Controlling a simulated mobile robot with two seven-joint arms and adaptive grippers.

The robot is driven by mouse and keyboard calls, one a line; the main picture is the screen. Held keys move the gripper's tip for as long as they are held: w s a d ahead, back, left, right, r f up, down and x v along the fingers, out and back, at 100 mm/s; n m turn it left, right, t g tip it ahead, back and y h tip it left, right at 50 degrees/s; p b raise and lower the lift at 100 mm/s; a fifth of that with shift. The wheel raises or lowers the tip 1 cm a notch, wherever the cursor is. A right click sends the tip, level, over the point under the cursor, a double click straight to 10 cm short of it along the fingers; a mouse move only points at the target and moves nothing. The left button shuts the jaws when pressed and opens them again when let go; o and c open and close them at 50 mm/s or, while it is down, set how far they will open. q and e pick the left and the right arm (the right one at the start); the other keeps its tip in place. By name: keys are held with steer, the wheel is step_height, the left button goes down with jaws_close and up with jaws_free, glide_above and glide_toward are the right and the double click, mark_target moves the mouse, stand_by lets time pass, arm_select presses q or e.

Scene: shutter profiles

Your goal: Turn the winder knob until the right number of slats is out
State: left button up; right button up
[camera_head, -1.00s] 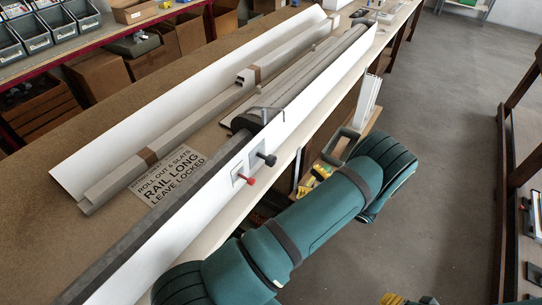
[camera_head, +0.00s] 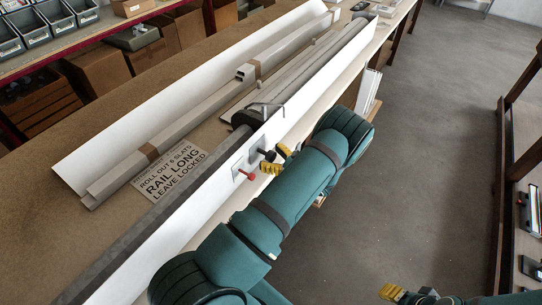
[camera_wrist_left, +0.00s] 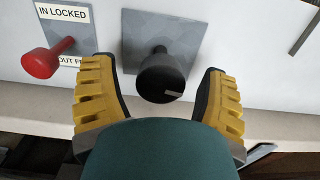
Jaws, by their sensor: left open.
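The black winder knob (camera_head: 267,155) sticks out from a grey plate on the white panel; it also shows in the left wrist view (camera_wrist_left: 163,78). My left gripper (camera_head: 277,160) is open, with its yellow fingers either side of the knob and a gap on each side in the wrist view. The red lock knob (camera_head: 247,175) is left of it, by a label reading "IN LOCKED" (camera_wrist_left: 62,13). The sign (camera_head: 170,174) reads "ROLL OUT", "SLATS", "RAIL LONG", "LEAVE LOCKED"; its number is small. Grey slats (camera_head: 312,72) lie behind the panel. My right gripper (camera_head: 392,292) is partly in view.
A bent metal crank-like rod (camera_head: 266,108) stands by the roller above the knobs. Long grey rails (camera_head: 200,122) with brown bands lie on the bench (camera_head: 75,134). Boxes and bins stand at the back left. The floor at right is clear.

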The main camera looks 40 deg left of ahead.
arm_select(q)
steer(key=c, duration=1.2)
steer(key=shift+c, duration=0.2)
arm_select(e)
steer(key=shift+f, duration=0.1)
